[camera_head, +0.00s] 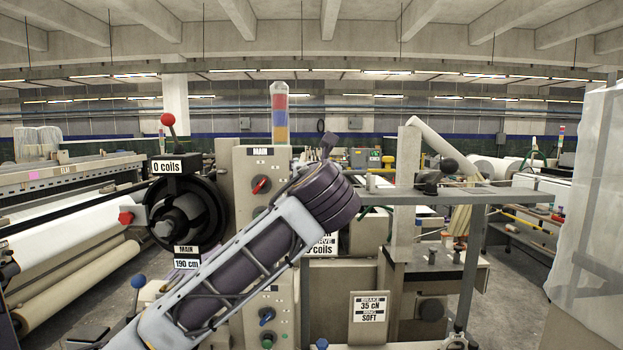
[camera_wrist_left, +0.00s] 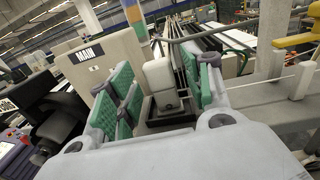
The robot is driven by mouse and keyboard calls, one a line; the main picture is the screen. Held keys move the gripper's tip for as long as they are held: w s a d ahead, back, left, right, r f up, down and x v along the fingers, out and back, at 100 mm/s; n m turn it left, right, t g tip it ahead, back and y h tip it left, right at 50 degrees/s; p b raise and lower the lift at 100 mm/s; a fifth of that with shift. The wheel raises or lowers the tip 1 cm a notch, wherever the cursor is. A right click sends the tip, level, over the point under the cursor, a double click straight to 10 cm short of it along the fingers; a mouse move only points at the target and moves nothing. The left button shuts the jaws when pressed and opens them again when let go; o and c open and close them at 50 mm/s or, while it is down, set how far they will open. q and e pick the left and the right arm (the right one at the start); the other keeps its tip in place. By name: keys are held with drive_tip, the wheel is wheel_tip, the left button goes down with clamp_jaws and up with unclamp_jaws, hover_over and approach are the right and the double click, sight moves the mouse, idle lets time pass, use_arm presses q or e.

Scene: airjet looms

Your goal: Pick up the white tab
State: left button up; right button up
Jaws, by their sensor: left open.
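In the left wrist view, my left gripper (camera_wrist_left: 165,88) is open, with green padded fingers to the left and right. An off-white upright block (camera_wrist_left: 159,76) with a wider lower part shows between and beyond the fingers. It may be the white tab, but I cannot tell for sure. No contact with the fingers is visible. In the head view my left arm rises from the lower left across the middle, and its thick dark wrist hides the gripper and the block. My right gripper is in neither view.
A loom panel marked MAIN (camera_head: 259,160) stands behind my arm, with a red-knobbed lever (camera_head: 168,124) to its left. A grey metal rail (camera_head: 455,194) runs right of my wrist. A translucent sheet (camera_head: 595,210) hangs at far right. Open floor shows at lower right.

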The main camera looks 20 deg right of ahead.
use_arm(q)
drive_tip(key=shift+x, duration=0.9)
drive_tip(key=shift+c, duration=0.4)
clamp_jaws()
drive_tip(key=shift+r, duration=0.15)
drive_tip(key=shift+r+b, duration=0.3)
drive_tip(key=shift+r, duration=4.55)
